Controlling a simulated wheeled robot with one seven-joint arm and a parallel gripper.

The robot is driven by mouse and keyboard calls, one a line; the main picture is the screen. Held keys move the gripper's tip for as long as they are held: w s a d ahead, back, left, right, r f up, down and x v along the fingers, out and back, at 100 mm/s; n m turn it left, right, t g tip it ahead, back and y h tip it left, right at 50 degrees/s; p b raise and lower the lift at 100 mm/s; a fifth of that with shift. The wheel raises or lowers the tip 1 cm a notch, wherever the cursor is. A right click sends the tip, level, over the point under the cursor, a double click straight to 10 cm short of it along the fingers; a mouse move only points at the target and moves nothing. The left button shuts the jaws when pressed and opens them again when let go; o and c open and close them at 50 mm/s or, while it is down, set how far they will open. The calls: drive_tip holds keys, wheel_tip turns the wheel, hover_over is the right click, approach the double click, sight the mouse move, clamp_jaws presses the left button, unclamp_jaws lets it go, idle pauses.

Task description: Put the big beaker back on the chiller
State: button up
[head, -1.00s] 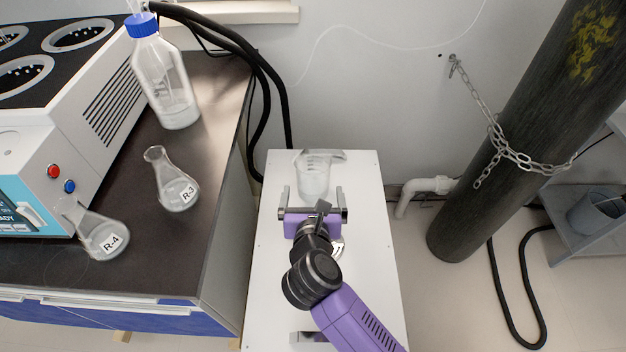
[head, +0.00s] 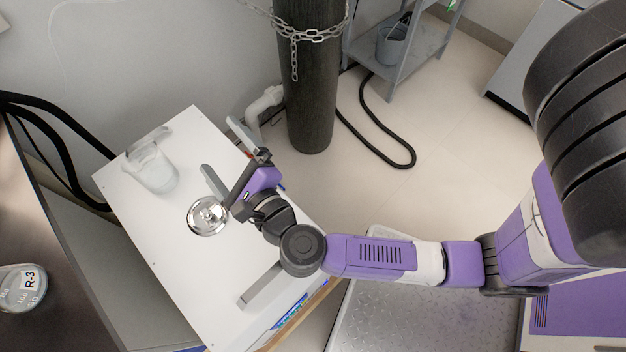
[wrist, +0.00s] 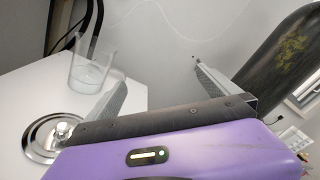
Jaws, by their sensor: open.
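The big beaker (head: 152,168) is clear glass with whitish contents. It stands upright on the white top of the chiller (head: 190,265), near its back left corner; it also shows in the wrist view (wrist: 92,68). My gripper (head: 222,152) is open and empty, with its fingers spread, to the right of the beaker and apart from it. In the wrist view the gripper (wrist: 158,88) has nothing between its fingers, and the beaker is beyond the left finger. A round shiny metal lid or plate with a knob (head: 207,216) lies on the chiller top, close to my gripper.
A dark gas cylinder (head: 312,80) with a chain stands behind my arm. Black hoses (head: 50,125) run along the chiller's left. A grey shelf (head: 400,60) stands at the back.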

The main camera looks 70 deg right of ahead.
drive_tip(key=s+r+n+t+y, duration=0.3)
drive_tip(key=s+r+n+t, duration=0.15)
drive_tip(key=s+n, duration=0.8)
drive_tip(key=s+a+f+n+g+y, duration=0.1)
drive_tip(key=s+a+n+g+y, duration=0.1)
drive_tip(key=s+n, duration=0.4)
drive_tip(key=s+a+f+n+g+y, duration=0.1)
drive_tip(key=s+a+n+g+y, duration=0.2)
drive_tip(key=s+n, duration=0.4)
drive_tip(key=n, duration=0.7)
drive_tip(key=shift+a, duration=0.4)
drive_tip(key=shift+n+g, duration=0.25)
wheel_tip(320, 180, up, 12)
drive_tip(key=p, duration=1.2)
